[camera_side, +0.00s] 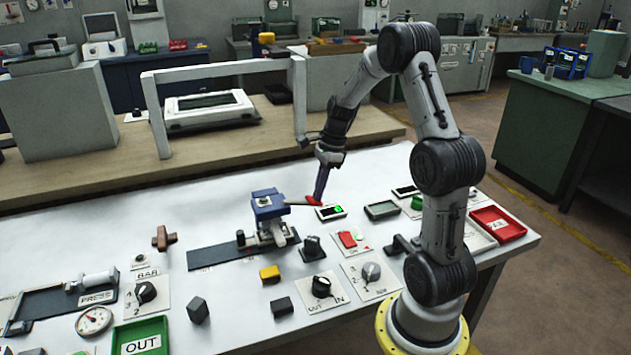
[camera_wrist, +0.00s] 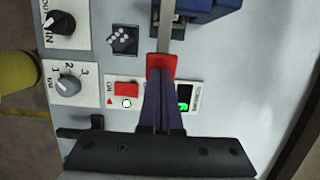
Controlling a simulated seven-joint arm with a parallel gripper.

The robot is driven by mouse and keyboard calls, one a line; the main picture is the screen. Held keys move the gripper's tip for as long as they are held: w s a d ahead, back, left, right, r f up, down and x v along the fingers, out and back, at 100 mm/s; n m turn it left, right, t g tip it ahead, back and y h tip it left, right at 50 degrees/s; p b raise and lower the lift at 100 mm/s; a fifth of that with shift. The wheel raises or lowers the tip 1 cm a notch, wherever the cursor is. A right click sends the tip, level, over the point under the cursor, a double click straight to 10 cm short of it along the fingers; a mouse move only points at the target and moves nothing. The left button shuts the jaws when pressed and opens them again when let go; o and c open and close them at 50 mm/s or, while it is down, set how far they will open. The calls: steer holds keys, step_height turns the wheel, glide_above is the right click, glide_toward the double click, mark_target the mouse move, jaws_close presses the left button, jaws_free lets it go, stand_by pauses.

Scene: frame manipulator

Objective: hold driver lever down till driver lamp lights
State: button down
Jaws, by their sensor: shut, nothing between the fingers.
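The driver (camera_side: 268,205), a blue block on a grey stand, has a grey lever (camera_wrist: 165,38) with a red tip (camera_wrist: 161,66). The lever reaches right, roughly level, in the side view. My gripper (camera_side: 317,196) is shut and empty, its dark blue fingers pointing down onto the red tip (camera_side: 313,201); they appear to touch it. In the wrist view the fingers (camera_wrist: 160,88) overlap the tip's lower edge. Just past the fingers, a small black display (camera_side: 330,212) shows green; it is partly hidden in the wrist view (camera_wrist: 185,97). I cannot read its label.
Knobs (camera_side: 321,286) and small blocks (camera_side: 270,274) stand in front. Trays (camera_side: 382,210) lie to the right. A grey frame (camera_side: 225,68) stands behind on the bench.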

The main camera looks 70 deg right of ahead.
steer(key=shift+s+a+f, duration=0.1)
steer(key=shift+s+f, duration=0.1)
steer(key=shift+f, duration=0.2)
steer(key=v, duration=1.4)
steer(key=shift+s+d+r, duration=0.2)
steer(key=shift+d+r, duration=0.05)
steer(key=shift+d, duration=0.2)
